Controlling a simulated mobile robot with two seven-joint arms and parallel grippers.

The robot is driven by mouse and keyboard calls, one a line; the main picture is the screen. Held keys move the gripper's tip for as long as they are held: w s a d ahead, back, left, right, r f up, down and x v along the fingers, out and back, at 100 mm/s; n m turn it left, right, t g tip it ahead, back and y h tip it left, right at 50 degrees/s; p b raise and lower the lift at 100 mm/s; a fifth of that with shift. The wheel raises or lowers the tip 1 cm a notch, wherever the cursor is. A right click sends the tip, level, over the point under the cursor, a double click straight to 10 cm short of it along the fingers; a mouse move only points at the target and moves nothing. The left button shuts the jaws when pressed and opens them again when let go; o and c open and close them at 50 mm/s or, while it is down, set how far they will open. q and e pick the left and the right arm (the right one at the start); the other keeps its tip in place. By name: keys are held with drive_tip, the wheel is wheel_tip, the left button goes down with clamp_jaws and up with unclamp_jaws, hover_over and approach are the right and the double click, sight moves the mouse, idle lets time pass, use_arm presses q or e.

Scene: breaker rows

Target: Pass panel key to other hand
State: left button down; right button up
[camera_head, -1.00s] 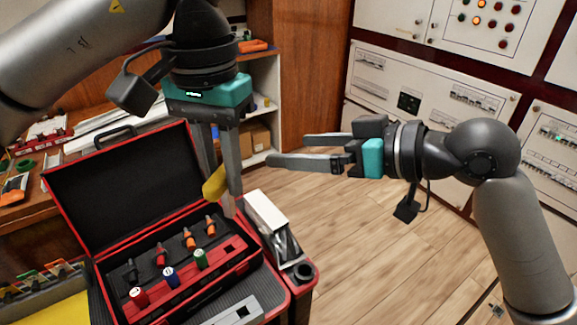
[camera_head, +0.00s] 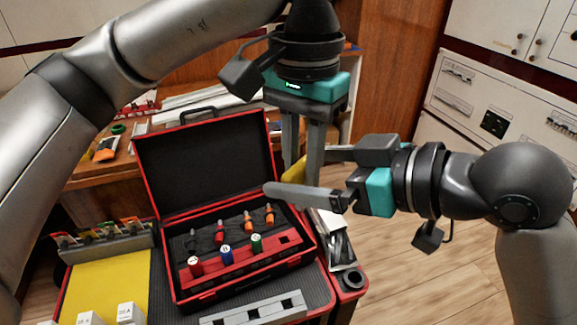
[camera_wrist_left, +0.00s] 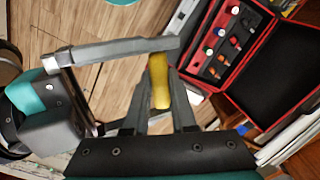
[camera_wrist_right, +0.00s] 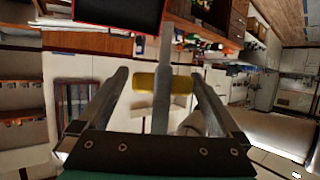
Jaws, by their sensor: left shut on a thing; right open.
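The panel key shows as a yellow handle (camera_head: 297,169). My left gripper (camera_head: 302,176) points down in the head view and is shut on it above the right side of the open toolcase. The key also shows between the left fingers in the left wrist view (camera_wrist_left: 160,84). My right gripper (camera_head: 305,172) comes in from the right, open, its fingers on either side of the left fingers and key.
The open black and red case (camera_head: 205,160) below holds several coloured-handled tools. A yellow mat (camera_head: 112,285) and white breaker blocks (camera_head: 128,313) are at front left. White cabinets (camera_head: 480,95) stand at right. The wooden floor (camera_head: 450,275) is clear.

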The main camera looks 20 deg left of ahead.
drive_tip(key=shift+x, duration=1.75)
drive_tip(key=shift+c, duration=0.4)
drive_tip(key=c, duration=0.9)
use_arm(q)
drive_tip(key=c, duration=1.2)
unclamp_jaws()
use_arm(e)
drive_tip(key=shift+w, duration=0.1)
drive_tip(key=shift+c, duration=0.5)
use_arm(q)
drive_tip(key=o, duration=0.5)
drive_tip(key=shift+o, duration=0.2)
drive_tip(key=shift+d+r, duration=0.1)
